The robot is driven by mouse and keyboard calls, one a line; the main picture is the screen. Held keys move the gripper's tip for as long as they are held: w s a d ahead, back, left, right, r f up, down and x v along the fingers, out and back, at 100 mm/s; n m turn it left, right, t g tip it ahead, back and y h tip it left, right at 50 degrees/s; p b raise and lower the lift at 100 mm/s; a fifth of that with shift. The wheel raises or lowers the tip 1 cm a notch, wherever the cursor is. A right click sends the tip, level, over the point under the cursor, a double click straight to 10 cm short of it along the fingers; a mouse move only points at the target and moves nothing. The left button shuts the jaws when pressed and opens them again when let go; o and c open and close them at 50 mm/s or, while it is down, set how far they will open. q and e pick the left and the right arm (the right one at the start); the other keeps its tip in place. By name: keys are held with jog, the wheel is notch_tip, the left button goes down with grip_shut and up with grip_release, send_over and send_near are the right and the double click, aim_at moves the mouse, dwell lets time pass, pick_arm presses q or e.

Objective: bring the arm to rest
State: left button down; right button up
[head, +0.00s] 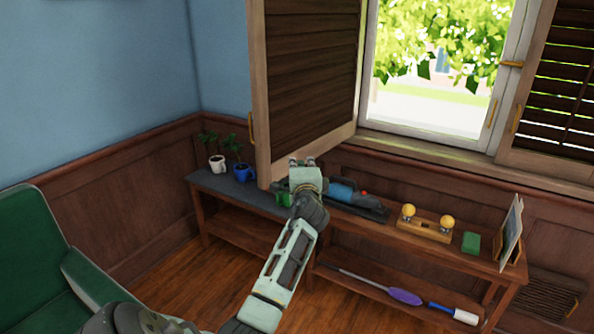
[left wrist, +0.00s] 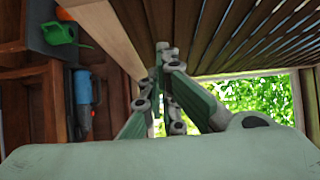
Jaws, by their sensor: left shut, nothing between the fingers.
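My left arm reaches up from the bottom of the head view. Its gripper (head: 302,163) is in front of the lower edge of the open slatted shutter (head: 308,70). In the left wrist view the gripper (left wrist: 165,50) has its fingers together, with nothing between them. The shutter's pale frame (left wrist: 108,32) and dark slats (left wrist: 210,35) are close by in that view; I cannot tell whether the fingers touch them. My right gripper is not in view.
A low wooden shelf (head: 240,192) runs under the window. It bears potted plants (head: 236,163), a blue tool (head: 350,193), a holder with yellow knobs (head: 425,228) and a picture frame (head: 511,234). A green armchair (head: 35,245) stands at left. Some wooden floor (head: 185,272) is bare.

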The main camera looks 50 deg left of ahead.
pick_arm(q)
jog(key=shift+s+d, duration=0.3)
jog(key=shift+s, duration=0.45)
jog(key=shift+s+d, duration=0.25)
jog(key=shift+s, duration=0.5)
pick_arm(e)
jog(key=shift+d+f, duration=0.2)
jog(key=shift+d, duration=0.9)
